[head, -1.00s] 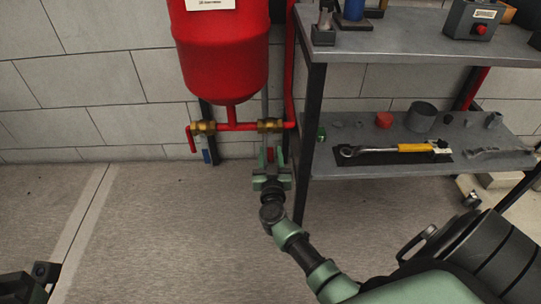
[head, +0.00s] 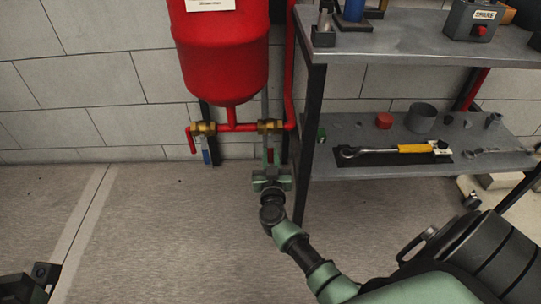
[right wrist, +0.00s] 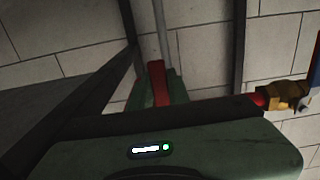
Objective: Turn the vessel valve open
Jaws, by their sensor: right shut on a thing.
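The red vessel (head: 225,55) hangs in front of the wall in the head view, above a red pipe with two brass valves. The right brass valve (head: 270,126) is just above my right gripper (head: 270,154). In the right wrist view a red lever (right wrist: 158,84) stands between the green fingers. My right gripper is shut on this red lever, which hangs below the right valve and is mostly hidden by the fingers in the head view.
A grey shelf unit (head: 420,35) stands close to the right of my right gripper, its dark front leg (head: 308,140) beside it. A yellow-handled wrench (head: 398,149) lies on the lower shelf. The floor (head: 165,225) to the left is clear.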

